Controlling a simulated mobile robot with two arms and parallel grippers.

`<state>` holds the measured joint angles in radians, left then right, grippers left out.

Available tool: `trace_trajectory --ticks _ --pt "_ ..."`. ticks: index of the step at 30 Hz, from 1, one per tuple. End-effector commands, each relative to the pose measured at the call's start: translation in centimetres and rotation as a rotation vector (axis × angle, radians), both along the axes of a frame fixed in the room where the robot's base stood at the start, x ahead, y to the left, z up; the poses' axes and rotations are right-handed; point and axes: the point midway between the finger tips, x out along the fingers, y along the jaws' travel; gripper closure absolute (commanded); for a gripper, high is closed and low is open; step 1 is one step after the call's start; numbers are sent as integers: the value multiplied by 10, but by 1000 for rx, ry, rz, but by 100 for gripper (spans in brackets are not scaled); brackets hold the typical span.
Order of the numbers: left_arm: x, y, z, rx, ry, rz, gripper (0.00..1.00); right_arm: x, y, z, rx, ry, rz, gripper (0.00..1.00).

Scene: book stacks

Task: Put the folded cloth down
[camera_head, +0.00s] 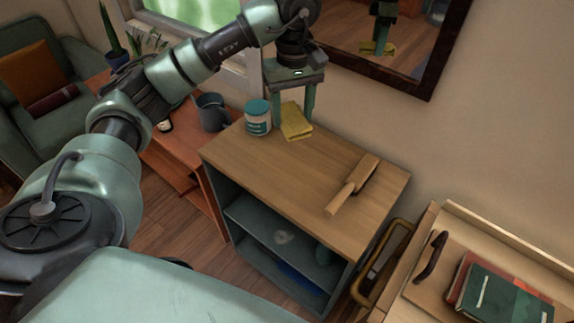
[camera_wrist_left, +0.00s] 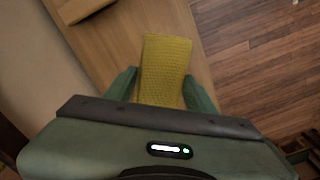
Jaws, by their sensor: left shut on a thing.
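The folded cloth (camera_head: 296,122) is yellow and shows near the back left of the wooden cabinet top (camera_head: 300,160). My left gripper (camera_head: 292,118) points down at it from above, with one finger on each side, and is shut on it. In the left wrist view the cloth (camera_wrist_left: 166,70) lies between the two finger tips (camera_wrist_left: 160,88) and reaches out past them. I cannot tell whether its underside touches the cabinet top. My right gripper is not in view.
A white and teal jar (camera_head: 258,118) stands just left of the cloth. A wooden brush (camera_head: 353,185) lies on the right part of the cabinet top, with bare wood between. A grey mug (camera_head: 212,112) stands on the lower reddish table. A mirror (camera_head: 400,45) hangs behind.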

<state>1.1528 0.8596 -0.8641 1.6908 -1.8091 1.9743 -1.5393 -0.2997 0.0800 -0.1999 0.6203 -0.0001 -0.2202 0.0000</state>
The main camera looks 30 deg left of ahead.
Motion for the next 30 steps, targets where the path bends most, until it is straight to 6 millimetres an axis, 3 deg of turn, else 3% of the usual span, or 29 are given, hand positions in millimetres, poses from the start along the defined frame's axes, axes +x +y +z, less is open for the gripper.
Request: trace_trajectory --ticks 5,9,21,30 --pt "12 24 4 1 3 171 88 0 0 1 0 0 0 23" --pt "11 26 -24 1 9 189 88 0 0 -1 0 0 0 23" --pt "11 25 -123 1 5 185 88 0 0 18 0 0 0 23" --pt "12 26 -152 2 1 184 88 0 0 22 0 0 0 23"
